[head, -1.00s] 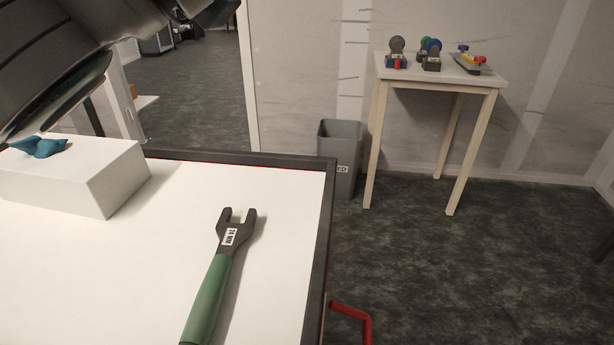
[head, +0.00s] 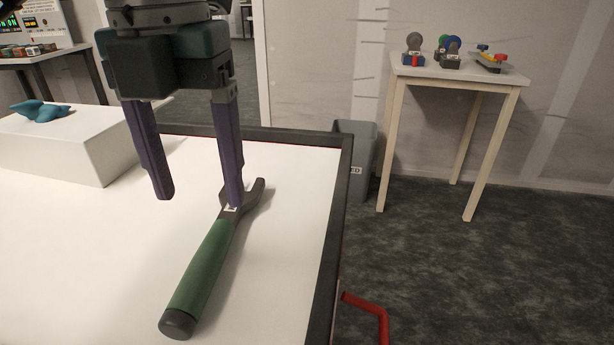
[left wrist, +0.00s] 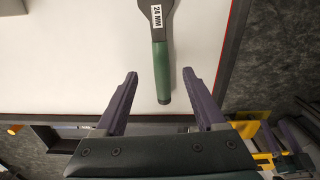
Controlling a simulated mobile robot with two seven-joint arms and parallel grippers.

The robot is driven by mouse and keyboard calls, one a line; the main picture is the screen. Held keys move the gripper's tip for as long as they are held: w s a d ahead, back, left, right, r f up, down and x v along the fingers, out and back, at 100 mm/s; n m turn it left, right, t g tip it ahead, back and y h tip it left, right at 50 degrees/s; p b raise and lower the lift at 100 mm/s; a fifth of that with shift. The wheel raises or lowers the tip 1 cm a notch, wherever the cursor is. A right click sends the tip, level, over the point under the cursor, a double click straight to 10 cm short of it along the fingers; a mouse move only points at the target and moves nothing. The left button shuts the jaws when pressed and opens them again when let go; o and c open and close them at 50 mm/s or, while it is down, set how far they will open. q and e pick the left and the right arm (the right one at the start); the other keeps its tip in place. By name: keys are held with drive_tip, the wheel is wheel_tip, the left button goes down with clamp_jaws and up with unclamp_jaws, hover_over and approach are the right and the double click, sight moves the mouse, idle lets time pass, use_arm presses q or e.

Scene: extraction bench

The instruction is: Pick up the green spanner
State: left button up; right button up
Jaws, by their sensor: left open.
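The green spanner (head: 206,262) lies flat on the white bench top (head: 90,250), its dark forked head pointing away and its green handle toward me. Its handle (left wrist: 161,68) and the "24 MM" label also show in the left wrist view. My left gripper (head: 200,198) is open and empty, fingers pointing down; in the head view its right finger covers part of the spanner's head and label. In the left wrist view the handle's end lies between and beyond the two fingertips (left wrist: 160,76). I see no contact.
A white block (head: 70,150) with a teal object (head: 40,111) on it stands at the left of the bench. The bench has a dark raised rim (head: 335,230) and a red handle (head: 370,308) at its right. A grey bin (head: 362,150) and a small table (head: 455,79) stand beyond.

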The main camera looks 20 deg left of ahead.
sight(212, 237)
use_arm(q)
wheel_tip(212, 237, down, 7)
drive_tip(key=shift+f, duration=0.15)
drive_tip(key=shift+c, duration=0.3)
clamp_jaws()
idle(0.4)
